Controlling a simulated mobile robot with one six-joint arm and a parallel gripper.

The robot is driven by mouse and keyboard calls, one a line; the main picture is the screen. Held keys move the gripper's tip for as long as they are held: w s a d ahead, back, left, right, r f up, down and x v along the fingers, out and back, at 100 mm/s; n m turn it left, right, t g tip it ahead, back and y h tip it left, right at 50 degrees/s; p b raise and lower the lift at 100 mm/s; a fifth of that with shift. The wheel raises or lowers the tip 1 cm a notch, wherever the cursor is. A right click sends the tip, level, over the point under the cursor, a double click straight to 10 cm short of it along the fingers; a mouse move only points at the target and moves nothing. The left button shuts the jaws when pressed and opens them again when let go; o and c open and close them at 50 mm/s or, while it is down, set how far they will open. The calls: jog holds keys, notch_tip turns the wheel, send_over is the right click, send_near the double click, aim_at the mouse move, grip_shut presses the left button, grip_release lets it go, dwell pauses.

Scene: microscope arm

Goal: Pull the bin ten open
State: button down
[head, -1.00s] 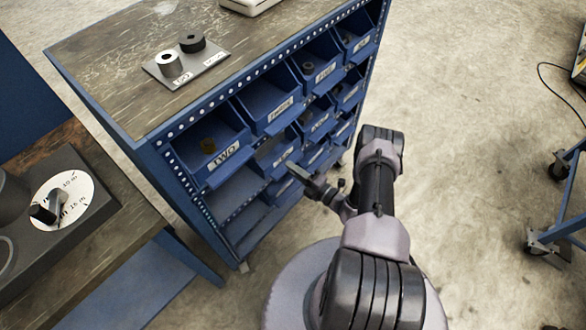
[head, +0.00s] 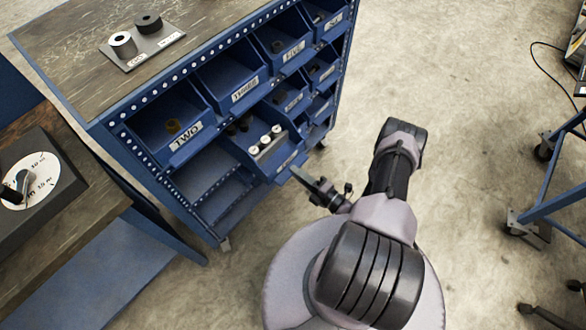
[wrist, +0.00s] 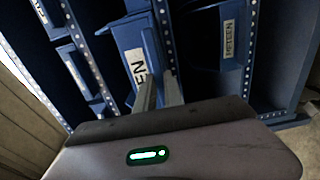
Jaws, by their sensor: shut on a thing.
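A blue bin (head: 262,150) stands pulled out of the rack below the bin marked THREE. It holds several small white-topped and dark round parts. Its front label (wrist: 137,66) shows the letters EN in the wrist view; the rest of the label is not visible. I take it for bin ten. My gripper (head: 302,176) is at the front of this bin, shut on its front edge. In the wrist view the two fingers (wrist: 160,84) meet the bin front beside the label, and the grip point itself is partly hidden.
The blue rack (head: 205,101) holds several other bins, among them TWO (head: 172,125) and THREE (head: 232,80). A bench (head: 95,195) stands at the left. A blue wheeled cart (head: 548,190) is at the right.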

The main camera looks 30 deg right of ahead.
jog(key=shift+v, duration=0.75)
jog(key=c, duration=1.4)
grip_release()
jog(key=shift+c, duration=0.2)
jog(key=p+v, duration=0.2)
jog(key=v, duration=1.5)
jog(key=shift+s+p, duration=0.2)
jog(key=shift+p, duration=0.1)
jog(key=shift+d+r, duration=0.1)
